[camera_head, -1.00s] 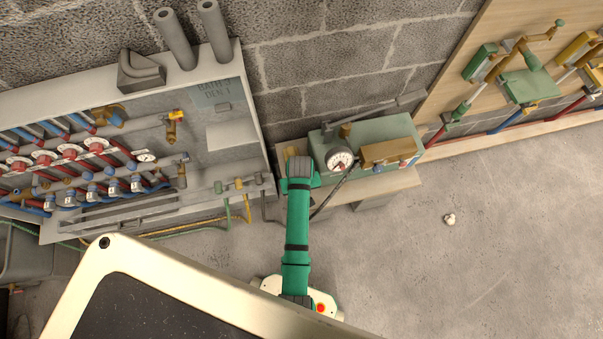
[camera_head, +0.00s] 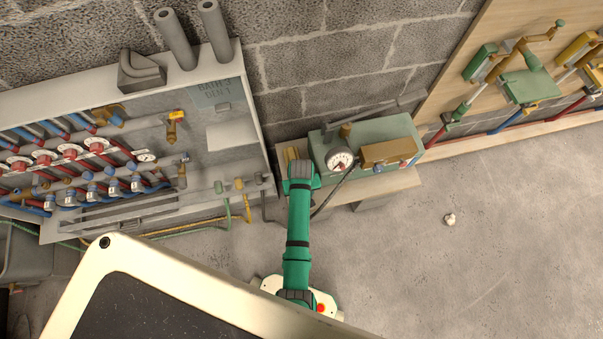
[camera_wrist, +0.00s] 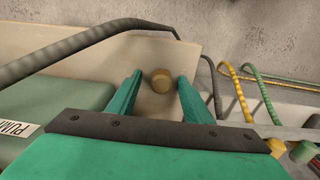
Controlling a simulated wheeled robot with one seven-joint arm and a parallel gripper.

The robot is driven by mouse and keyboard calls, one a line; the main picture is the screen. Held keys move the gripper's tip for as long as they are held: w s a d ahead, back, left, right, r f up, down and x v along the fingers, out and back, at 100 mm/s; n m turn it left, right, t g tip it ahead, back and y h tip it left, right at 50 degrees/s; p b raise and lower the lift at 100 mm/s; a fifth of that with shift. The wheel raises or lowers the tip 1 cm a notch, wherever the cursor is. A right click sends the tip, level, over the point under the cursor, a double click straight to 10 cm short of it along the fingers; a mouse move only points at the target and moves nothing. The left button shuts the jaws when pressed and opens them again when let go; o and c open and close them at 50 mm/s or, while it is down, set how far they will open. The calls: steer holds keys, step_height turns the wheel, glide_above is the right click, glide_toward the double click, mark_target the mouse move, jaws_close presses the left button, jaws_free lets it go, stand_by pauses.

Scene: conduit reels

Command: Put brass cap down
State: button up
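The brass cap (camera_wrist: 160,81) is a small round tan piece in the wrist view, on the pale board (camera_wrist: 190,55) beside the green pump box (camera_wrist: 60,100). My gripper (camera_wrist: 160,75) has its two green fingers spread, one on each side of the cap. Bare board shows between each fingertip and the cap, so they look apart. In the head view my green arm reaches to the left end of the bench (camera_head: 385,187) and hides the fingers.
The pump box with a gauge (camera_head: 341,159) stands right of my arm. A dark hose (camera_wrist: 75,45) crosses near my fingers. A pipe cabinet (camera_head: 225,95) is at left, with yellow and green hoses (camera_wrist: 238,90). A small white object (camera_head: 450,219) lies on open floor at right.

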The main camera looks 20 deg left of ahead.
step_height(320, 180, up, 12)
steer(key=s+d+m+t+y, duration=0.1)
steer(key=s+d+m+t, duration=0.2)
steer(key=s+d+t, duration=0.5)
steer(key=s+d+r+m+t, duration=0.1)
steer(key=s+r, duration=0.3)
steer(key=r, duration=0.4)
steer(key=s+d+r+m+t, duration=0.1)
steer(key=s+r+t, duration=0.3)
steer(key=r, duration=0.4)
steer(key=s+d+r+m+t+h, duration=0.1)
steer(key=s+r, duration=0.3)
steer(key=r, duration=0.5)
steer(key=shift+s+d+m+t, duration=0.3)
steer(key=shift+d+m+t, duration=0.1)
steer(key=shift+d+t, duration=0.35)
steer(key=c, duration=0.4)
